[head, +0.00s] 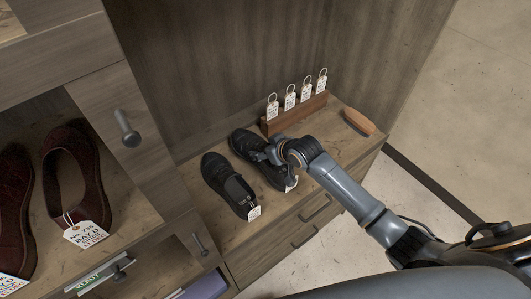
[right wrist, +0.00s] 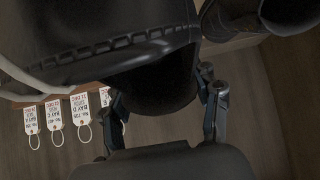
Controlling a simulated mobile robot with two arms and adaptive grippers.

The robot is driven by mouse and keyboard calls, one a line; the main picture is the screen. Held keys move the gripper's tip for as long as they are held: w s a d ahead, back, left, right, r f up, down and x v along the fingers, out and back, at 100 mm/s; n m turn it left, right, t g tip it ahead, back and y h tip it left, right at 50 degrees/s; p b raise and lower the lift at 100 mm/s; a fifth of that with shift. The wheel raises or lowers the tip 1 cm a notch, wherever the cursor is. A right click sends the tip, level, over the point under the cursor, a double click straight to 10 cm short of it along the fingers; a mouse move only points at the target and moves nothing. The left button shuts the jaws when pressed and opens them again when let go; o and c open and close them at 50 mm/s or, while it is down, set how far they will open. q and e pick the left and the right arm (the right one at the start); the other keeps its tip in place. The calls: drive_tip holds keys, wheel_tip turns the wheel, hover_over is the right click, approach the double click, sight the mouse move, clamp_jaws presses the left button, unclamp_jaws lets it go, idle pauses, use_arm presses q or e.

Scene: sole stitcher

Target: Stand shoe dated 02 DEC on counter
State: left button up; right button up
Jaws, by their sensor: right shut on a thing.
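Two black shoes stand side by side on the wooden counter in the head view: a left one (head: 226,184) and a right one (head: 243,143). Each has a white tag near its front end; the writing is too small to read. My right gripper (head: 276,153) is shut on the right black shoe and covers part of it. In the right wrist view this shoe (right wrist: 150,85) fills the space between the fingers. I cannot tell whether it rests on the counter (head: 232,238) or is just above it. My left gripper is not in view.
A wooden rack (head: 296,115) with several hanging white tags stands behind the shoes. A brown brush-like block (head: 359,121) lies at the counter's right end. Dark red shoes (head: 76,176) with tags stand in a cubby at left. A cabinet upright with a knob (head: 126,129) borders the counter.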

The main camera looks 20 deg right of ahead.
drive_tip(key=shift+w+d+f, duration=0.15)
drive_tip(key=shift+w+f, duration=0.2)
drive_tip(key=shift+f, duration=0.05)
drive_tip(key=shift+w+f+p, duration=0.1)
drive_tip(key=shift+f+p, duration=0.35)
drive_tip(key=shift+f, duration=1.2)
drive_tip(key=o, duration=1.7)
drive_tip(key=shift+d+f, duration=0.1)
drive_tip(key=shift+f, duration=0.05)
drive_tip(key=shift+o, duration=0.2)
drive_tip(key=v, duration=1.2)
